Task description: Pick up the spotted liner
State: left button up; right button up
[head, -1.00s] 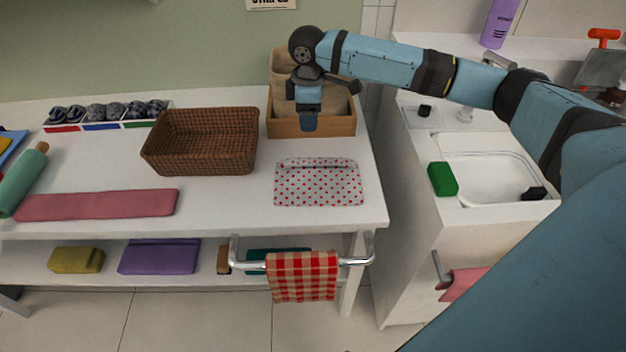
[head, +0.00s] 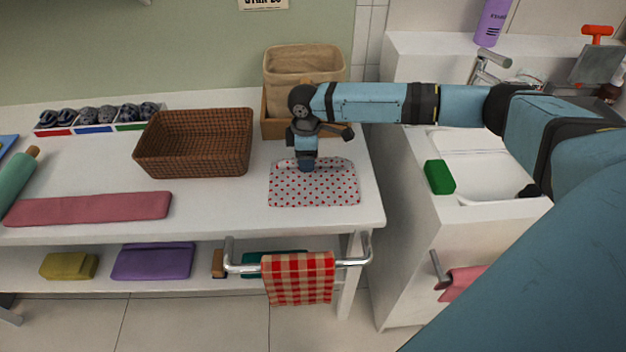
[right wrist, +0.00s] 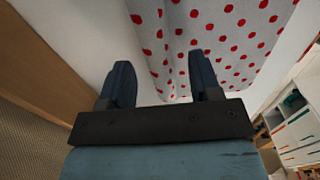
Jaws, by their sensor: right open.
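The spotted liner (head: 315,188), white with red dots, lies flat on the white table near its front right corner. My right gripper (head: 307,167) is at the liner's back edge and hides a small part of it. In the right wrist view my right gripper (right wrist: 162,82) is open, with its two fingers apart. The liner (right wrist: 215,40) shows beyond and between the fingers there, with nothing gripped. I cannot tell whether the fingertips touch it. My left gripper is not in view.
A brown wicker basket (head: 195,143) stands left of the liner. A wooden box (head: 273,121) with a beige lined bin (head: 303,62) is behind it. A pink folded cloth (head: 88,208) lies at left. A checked towel (head: 298,279) hangs on the front rail. A sink (head: 485,172) is at right.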

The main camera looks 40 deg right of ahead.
jog(key=shift+f, duration=0.35)
jog(key=c, duration=1)
jog(key=shift+r, duration=0.15)
